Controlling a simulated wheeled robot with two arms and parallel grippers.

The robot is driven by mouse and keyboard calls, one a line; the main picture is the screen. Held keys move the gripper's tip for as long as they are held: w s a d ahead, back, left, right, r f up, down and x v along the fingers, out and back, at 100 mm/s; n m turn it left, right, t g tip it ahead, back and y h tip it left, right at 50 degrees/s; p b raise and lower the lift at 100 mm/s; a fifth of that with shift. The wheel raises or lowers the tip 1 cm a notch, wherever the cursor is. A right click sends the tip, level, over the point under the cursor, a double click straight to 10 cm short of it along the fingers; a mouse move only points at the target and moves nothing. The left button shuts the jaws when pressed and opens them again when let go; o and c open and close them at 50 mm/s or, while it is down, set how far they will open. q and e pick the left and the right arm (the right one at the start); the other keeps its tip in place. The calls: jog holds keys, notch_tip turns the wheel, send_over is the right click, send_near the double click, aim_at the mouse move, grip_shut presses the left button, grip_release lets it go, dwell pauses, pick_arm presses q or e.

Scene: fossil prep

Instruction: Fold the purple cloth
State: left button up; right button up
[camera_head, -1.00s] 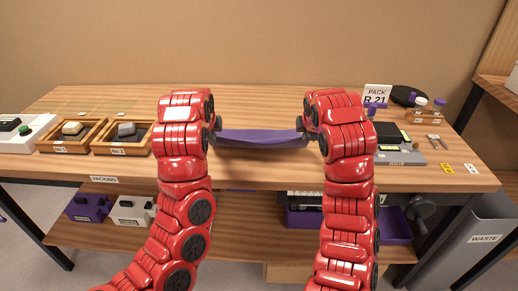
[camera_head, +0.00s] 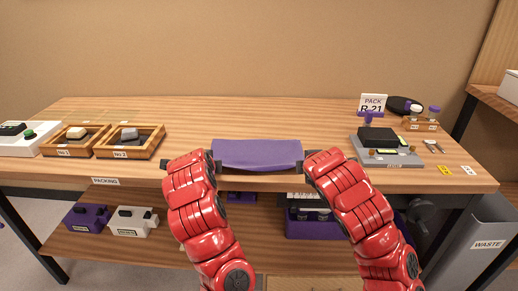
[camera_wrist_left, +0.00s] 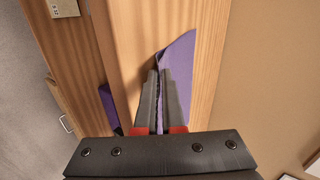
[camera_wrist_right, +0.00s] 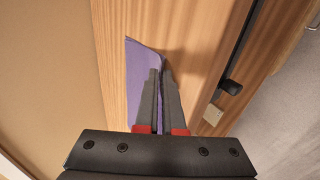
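The purple cloth (camera_head: 258,153) is stretched as a wide band at the table's front edge in the head view. My left gripper (camera_head: 215,166) is at its left end and my right gripper (camera_head: 304,166) at its right end. In the left wrist view the fingers (camera_wrist_left: 161,98) are close together with cloth (camera_wrist_left: 178,62) between and beyond them. In the right wrist view the fingers (camera_wrist_right: 161,98) are likewise close together on the cloth (camera_wrist_right: 138,72). Both look shut on its edge. I cannot tell how much of the cloth touches the tabletop.
The wooden table (camera_head: 250,115) is clear behind the cloth. Two wooden trays (camera_head: 130,142) with stones stand at the left. A grey scale (camera_head: 387,150), a sign (camera_head: 373,103) and small bottles (camera_head: 433,111) stand at the right. A lower shelf (camera_head: 170,250) holds boxes.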

pick_arm(q)
jog(key=o, duration=0.8)
jog(key=shift+c, duration=0.2)
pick_arm(e)
jog(key=o, duration=0.8)
jog(key=shift+c, duration=0.2)
pick_arm(q)
jog(key=shift+r, duration=0.1)
jog(key=r, duration=0.1)
jog(key=s+r, duration=0.1)
jog(key=r, duration=0.1)
jog(key=shift+s+r, duration=0.2)
jog(key=shift+r, duration=0.1)
pick_arm(e)
jog(key=r, duration=0.2)
jog(key=s+r, duration=0.1)
jog(key=shift+s+r, duration=0.2)
jog(key=shift+r, duration=0.15)
pick_arm(q)
jog(key=w+r+v, duration=0.1)
jog(key=v, duration=0.5)
jog(key=shift+s+r, duration=0.35)
pick_arm(e)
jog(key=w+r+v, duration=0.1)
jog(key=v, duration=0.5)
jog(key=shift+s+r, duration=0.35)
jog(key=shift+r, duration=0.05)
